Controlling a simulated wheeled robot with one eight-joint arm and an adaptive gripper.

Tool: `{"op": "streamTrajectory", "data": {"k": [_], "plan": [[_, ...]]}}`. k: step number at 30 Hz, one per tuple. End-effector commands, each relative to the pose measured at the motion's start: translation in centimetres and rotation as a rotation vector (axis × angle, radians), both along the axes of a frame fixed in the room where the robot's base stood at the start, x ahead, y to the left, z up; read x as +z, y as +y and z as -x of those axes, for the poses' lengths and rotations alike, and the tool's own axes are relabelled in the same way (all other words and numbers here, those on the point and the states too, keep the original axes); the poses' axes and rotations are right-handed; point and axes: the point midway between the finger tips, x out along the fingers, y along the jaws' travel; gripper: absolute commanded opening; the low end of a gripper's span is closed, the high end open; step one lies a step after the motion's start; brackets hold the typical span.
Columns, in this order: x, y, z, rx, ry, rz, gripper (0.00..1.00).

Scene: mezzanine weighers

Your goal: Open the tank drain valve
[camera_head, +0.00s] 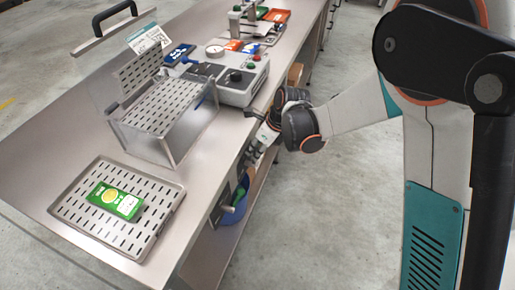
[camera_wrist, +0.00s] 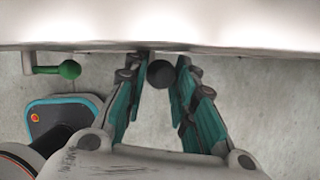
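In the wrist view, a round black knob (camera_wrist: 161,74) sits between the fingertips of my gripper (camera_wrist: 162,78), just under a pale edge. The fingers are apart on either side of it; firm contact is not clear. A lever with a green ball knob (camera_wrist: 70,70) is to the left, apart from my gripper. I cannot tell from a label which is the drain valve. In the head view, my gripper (camera_head: 262,128) is at the bench's front edge, its fingertips partly hidden. A box-shaped metal tank (camera_head: 188,135) with a perforated basket (camera_head: 163,108) stands on the bench.
A grey control unit (camera_head: 240,88) with a gauge and buttons stands behind the tank. A perforated tray (camera_head: 75,211) holds a green packet (camera_head: 116,199). A blue bucket (camera_head: 234,208) is under the bench (camera_head: 205,190). Open floor lies to the right.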

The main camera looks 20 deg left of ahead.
Motion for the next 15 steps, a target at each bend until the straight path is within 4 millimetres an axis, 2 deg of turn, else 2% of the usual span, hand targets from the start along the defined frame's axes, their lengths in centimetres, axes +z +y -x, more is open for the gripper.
{"op": "streamTrajectory", "data": {"k": [7,15], "plan": [[0.0,0.0,0.2,0.0,-0.02,0.002,0.0],[0.0,0.2,1.8,0.001,-0.213,0.018,0.0]]}}
